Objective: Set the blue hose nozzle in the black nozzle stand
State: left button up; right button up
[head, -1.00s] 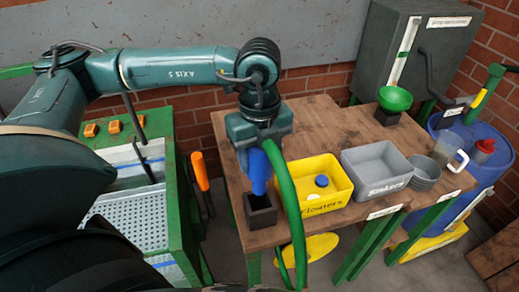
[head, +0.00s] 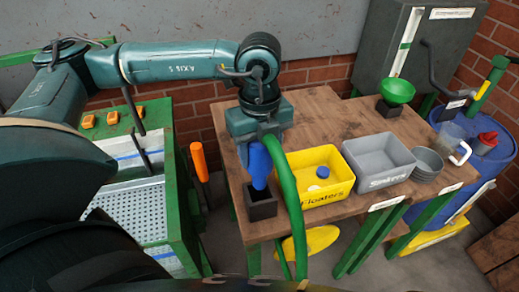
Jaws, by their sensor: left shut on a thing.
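The blue hose nozzle (head: 259,165) points down in my left gripper (head: 257,148), which is shut on it. A green hose (head: 287,190) runs from the gripper's right side down past the table's front edge. The black nozzle stand (head: 261,209) is an open square box at the table's front left corner. The nozzle's lower tip is right at or just above the stand's opening. I cannot tell whether the tip is inside it. My right gripper does not show.
A yellow "Floaters" bin (head: 341,185) stands just right of the hose, with a grey "Sinkers" bin (head: 373,180) beside it. A green funnel (head: 398,91), grey bowls (head: 427,165) and a clear jug (head: 451,141) are further right. The wooden table (head: 325,116) is clear at the back.

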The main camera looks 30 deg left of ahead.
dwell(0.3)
pick_arm(q)
jog(key=shift+f+b, duration=1)
jog(key=shift+b, duration=0.1)
jog(key=shift+f+b, duration=0.95)
jog(key=shift+f, duration=0.15)
jog(key=shift+f+b, duration=1.2)
jog(key=shift+b, duration=0.1)
jog(key=shift+r, duration=0.1)
